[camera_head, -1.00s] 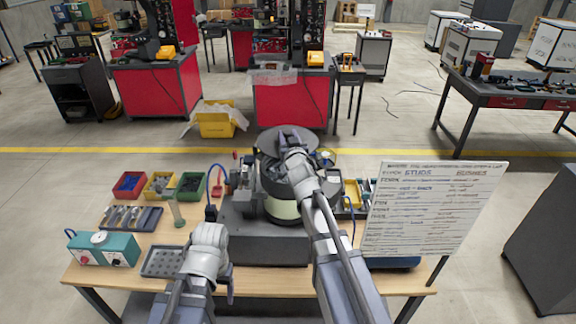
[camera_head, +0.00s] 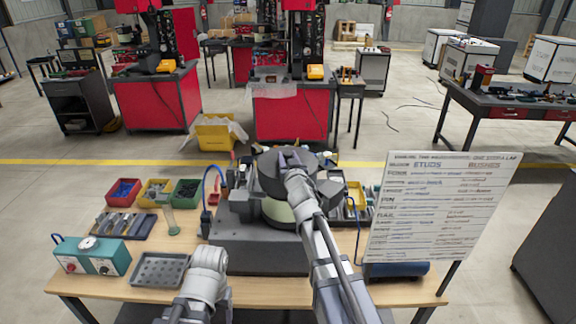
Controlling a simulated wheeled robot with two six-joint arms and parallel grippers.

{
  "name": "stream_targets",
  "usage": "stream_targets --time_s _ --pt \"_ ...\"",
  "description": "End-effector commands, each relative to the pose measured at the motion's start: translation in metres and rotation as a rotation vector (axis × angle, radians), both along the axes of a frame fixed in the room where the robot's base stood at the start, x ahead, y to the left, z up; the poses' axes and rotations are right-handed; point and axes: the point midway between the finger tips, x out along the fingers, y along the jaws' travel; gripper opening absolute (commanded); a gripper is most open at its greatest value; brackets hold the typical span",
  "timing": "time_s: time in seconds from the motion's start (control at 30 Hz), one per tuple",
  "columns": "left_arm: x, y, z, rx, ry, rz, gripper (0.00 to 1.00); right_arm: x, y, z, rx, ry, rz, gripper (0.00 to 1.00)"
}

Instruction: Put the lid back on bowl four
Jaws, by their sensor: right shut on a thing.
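The bowl feeder (camera_head: 278,208), a dark round bowl with a pale yellowish band, stands on a grey base in the middle of the workbench. A dark round lid (camera_head: 268,170) is over the top of the bowl and hides its inside. My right gripper (camera_head: 292,158) is shut on the lid at its upper middle; my own wrist and arm cover part of the lid and bowl. I cannot tell whether the lid touches the rim all round. My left gripper (camera_head: 212,284) is low over the front of the bench, left of the feeder, its fingers mostly hidden by my wrist.
Red, yellow and green bins (camera_head: 155,192) and a teal control box (camera_head: 92,256) are on the left. A grey perforated tray (camera_head: 160,269) lies at the front. A written board (camera_head: 440,210) stands at the right. A blue cable rises beside the feeder.

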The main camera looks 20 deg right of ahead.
Motion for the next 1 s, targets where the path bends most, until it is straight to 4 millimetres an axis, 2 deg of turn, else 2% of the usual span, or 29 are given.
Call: stream_targets --time_s 0.4,0.43,0.67,1.0 --pt "0.0000 0.0000 -0.0066 0.000 0.000 -0.001 0.71 0.0000 0.0002 -0.0065 0.000 -0.001 0.001 0.00" --pt "0.0000 0.0000 -0.0049 0.000 0.000 -0.001 0.71 0.0000 0.0000 -0.0049 0.000 0.000 0.000 0.44" --pt "0.0000 0.0000 -0.0046 0.000 0.000 -0.001 0.71 0.0000 0.0001 -0.0046 0.000 0.000 0.000 0.70" --pt "0.0000 0.0001 -0.0025 0.000 0.000 -0.001 0.71 0.0000 0.0001 -0.0025 0.000 0.000 0.000 0.71"
